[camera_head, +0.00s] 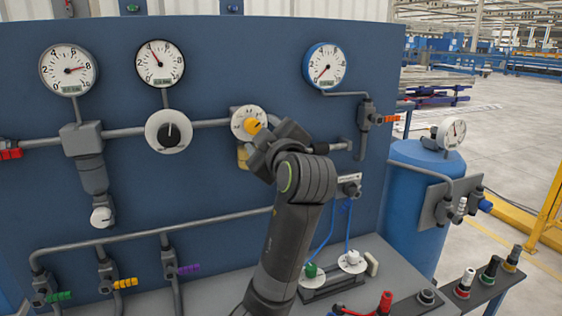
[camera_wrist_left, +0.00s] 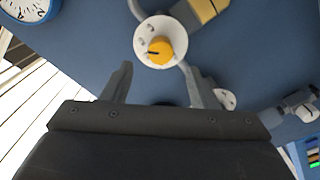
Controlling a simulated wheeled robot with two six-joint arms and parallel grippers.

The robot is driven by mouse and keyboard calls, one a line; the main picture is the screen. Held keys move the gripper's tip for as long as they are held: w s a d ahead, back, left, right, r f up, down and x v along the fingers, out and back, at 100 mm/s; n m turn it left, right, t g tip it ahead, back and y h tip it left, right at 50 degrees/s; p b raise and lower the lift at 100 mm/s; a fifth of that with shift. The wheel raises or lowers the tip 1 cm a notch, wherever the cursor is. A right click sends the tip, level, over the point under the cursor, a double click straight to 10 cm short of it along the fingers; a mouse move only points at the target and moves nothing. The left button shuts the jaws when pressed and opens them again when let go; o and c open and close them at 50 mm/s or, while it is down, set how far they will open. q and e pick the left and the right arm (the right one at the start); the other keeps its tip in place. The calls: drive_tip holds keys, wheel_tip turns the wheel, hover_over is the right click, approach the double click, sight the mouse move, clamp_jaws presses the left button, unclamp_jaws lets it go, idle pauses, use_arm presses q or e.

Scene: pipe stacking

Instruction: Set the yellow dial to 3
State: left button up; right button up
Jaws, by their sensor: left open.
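The yellow dial (camera_head: 252,125) is a yellow knob on a round white plate with small markings, mounted on the blue panel. In the left wrist view the yellow dial (camera_wrist_left: 160,49) lies just beyond the fingertips, and a dark line shows on its knob. I cannot read which number it points to. My left gripper (camera_head: 262,145) is close to the dial, at its lower right in the head view. In the left wrist view my left gripper (camera_wrist_left: 160,85) is open, its two fingers apart with nothing between them. My right gripper is not in view.
Another white dial with a black knob (camera_head: 170,132) sits to the left on the same pipe. Several gauges, such as the blue-rimmed gauge (camera_head: 324,66), hang above. A yellow block (camera_head: 243,157) is just below the dial. A blue tank (camera_head: 415,200) stands right of the panel.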

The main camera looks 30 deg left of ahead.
use_arm(q)
drive_tip(key=b+v, duration=0.3)
drive_tip(key=v, duration=0.7)
idle(0.4)
